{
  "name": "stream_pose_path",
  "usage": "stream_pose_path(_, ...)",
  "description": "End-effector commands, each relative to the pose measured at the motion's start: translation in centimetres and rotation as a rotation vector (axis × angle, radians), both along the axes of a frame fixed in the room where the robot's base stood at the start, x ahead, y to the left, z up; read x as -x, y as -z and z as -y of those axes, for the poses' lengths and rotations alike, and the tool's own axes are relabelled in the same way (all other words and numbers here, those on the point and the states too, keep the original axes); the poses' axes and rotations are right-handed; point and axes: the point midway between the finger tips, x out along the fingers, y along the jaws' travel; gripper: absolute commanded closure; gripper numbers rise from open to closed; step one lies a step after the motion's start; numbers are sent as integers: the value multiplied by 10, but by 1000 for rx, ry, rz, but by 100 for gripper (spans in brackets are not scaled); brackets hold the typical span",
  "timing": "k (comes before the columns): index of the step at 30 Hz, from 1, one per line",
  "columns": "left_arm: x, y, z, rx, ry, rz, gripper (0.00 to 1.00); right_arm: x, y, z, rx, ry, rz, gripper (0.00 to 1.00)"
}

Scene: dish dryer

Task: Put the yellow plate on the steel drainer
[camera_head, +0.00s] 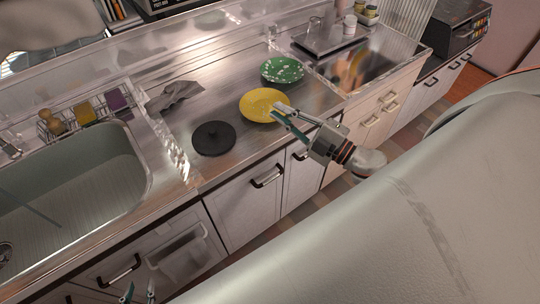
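The yellow plate (258,102) lies on the steel counter between a black round item and a green plate. My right gripper (275,111) is at the plate's near right rim, its fingers apart and overlapping the rim in the picture; I cannot tell whether they touch it. My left gripper (138,294) shows only its fingertips at the bottom edge, apart and with nothing visible between them, far from the plate. A shallow steel tray (313,47), which may be the drainer, stands at the back right of the counter with a glass and jars on or by it.
A green patterned plate (282,70) lies behind the yellow one. A black round item (214,138) lies to its left, with a grey cloth (174,94) beyond. The sink (75,190) is at left. A shiny steel surface (372,68) spans the right. Cabinet fronts drop below the counter edge.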

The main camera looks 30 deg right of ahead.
Motion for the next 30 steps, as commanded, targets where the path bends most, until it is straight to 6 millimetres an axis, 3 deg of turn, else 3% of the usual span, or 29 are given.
stream_pose_path(5, 0, 0, 0, 0, 0, 0, 71, 6, 43, -7, -282, 134, -123, 89)
stream_pose_path(8, 0, 0, 0, 0, 0, 0, 71, 16, 85, -16, -424, 213, -257, 89)
stream_pose_path(15, 0, 0, 0, 0, 0, -1, 71, 74, 206, -72, -663, 336, -684, 89)
stream_pose_path(18, 0, 0, 0, 0, 0, -1, 71, 100, 237, -97, -711, 351, -824, 89)
stream_pose_path(23, 0, 1, 0, 0, 0, -1, 71, 124, 260, -119, -741, 355, -938, 89)
stream_pose_path(30, 1, 1, 0, 0, 0, -1, 71, 126, 262, -121, -745, 356, -948, 89)
